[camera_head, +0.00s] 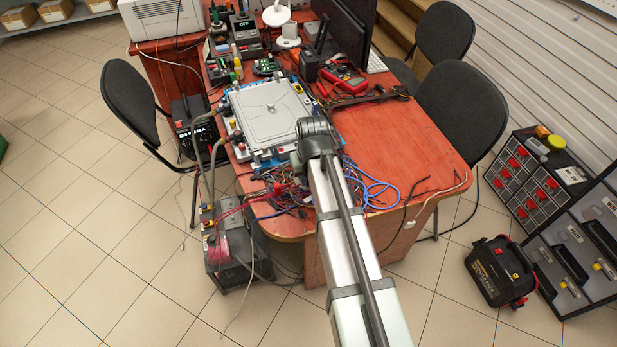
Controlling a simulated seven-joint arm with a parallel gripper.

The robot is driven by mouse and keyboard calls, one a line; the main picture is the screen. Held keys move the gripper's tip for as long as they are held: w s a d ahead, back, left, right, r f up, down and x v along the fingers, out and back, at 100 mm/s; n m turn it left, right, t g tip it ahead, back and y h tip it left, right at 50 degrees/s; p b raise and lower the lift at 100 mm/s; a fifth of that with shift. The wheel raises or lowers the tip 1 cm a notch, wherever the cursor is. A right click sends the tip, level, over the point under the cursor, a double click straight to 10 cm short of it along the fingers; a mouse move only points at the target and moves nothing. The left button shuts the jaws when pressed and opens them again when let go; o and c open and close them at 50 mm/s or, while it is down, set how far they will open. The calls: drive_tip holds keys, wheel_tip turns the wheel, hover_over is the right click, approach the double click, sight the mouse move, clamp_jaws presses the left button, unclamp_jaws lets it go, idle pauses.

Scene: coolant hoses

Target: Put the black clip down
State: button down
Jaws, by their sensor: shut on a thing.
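My arm (345,250) reaches up from the bottom of the picture to the front of the red-brown table, ending in view at a grey joint (317,135). My gripper is hidden behind the arm, so its fingers and anything in them do not show. I cannot make out the black clip. A flat grey metal cover plate (268,110) lies on a unit on the table, just left of the arm's end. Grey hoses (213,160) run from the unit's left side down toward a dark box (228,250) on the floor.
Tangled wires (283,190) and a blue cable (372,188) crowd the table's front edge. A red multimeter (344,78), monitors (340,30) and circuit boards stand behind. The table's right half (400,145) is mostly clear. Dark chairs (462,105) stand around it.

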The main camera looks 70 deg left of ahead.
drive_tip(key=shift+f, duration=0.3)
drive_tip(key=shift+f, duration=0.1)
drive_tip(key=c, duration=1)
unclamp_jaws()
drive_tip(key=r, duration=0.4)
drive_tip(key=d+r, duration=0.1)
drive_tip(key=r, duration=0.7)
drive_tip(key=shift+d, duration=0.4)
